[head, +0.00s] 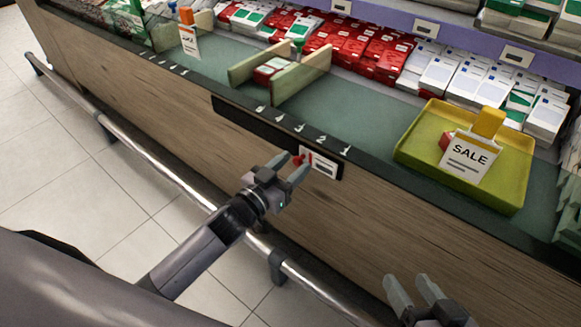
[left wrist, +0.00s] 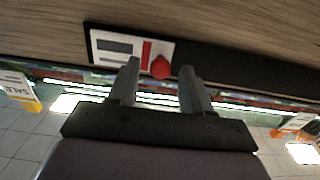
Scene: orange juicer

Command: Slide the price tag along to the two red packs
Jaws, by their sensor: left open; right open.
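The price tag (head: 325,165) is a white card with a red stripe and a red knob (head: 298,160). It sits at the right end of a black rail (head: 250,122) on the counter front, below mark 1. In the left wrist view the tag (left wrist: 115,48) is at the top left. My left gripper (head: 291,169) is open, its fingertips either side of the knob (left wrist: 161,67); contact cannot be told. The red packs (head: 270,70) stand between two wooden dividers on the counter, up and left of the tag. My right gripper (head: 413,287) is open and empty at the bottom.
A yellow tray (head: 412,150) with a SALE card (head: 468,155) and a red item stands right on the counter. Numbered marks (head: 300,128) run along the counter edge. A metal rail (head: 180,180) runs low in front. Rows of packs (head: 350,45) fill the back.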

